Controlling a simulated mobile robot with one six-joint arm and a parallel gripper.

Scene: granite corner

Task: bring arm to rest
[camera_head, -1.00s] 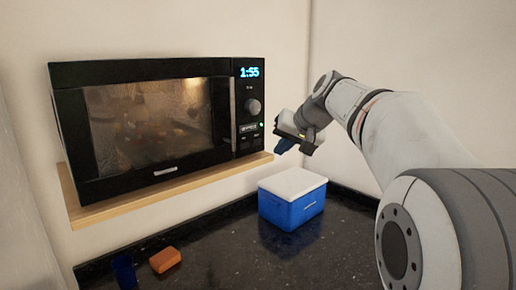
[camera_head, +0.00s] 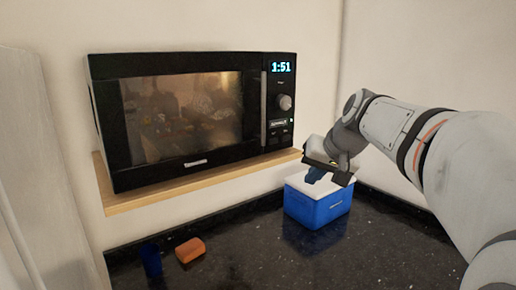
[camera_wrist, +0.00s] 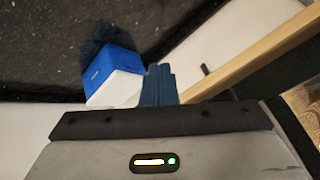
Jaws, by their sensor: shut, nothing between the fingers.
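My gripper (camera_head: 315,174) is in front of and just above the white-lidded blue box, near the right end of the wooden shelf. Its dark blue fingers are together and empty; they also show in the wrist view (camera_wrist: 158,86). My arm reaches in from the right side of the head view and is bent, with the gripper tipped downward.
A black microwave (camera_head: 200,163) with a lit window and display stands on a wooden shelf (camera_head: 150,196). The blue box (camera_head: 318,211) sits on the dark granite counter (camera_head: 260,262). An orange block (camera_head: 190,250) and a blue cup (camera_head: 150,259) stand at left. The front counter is clear.

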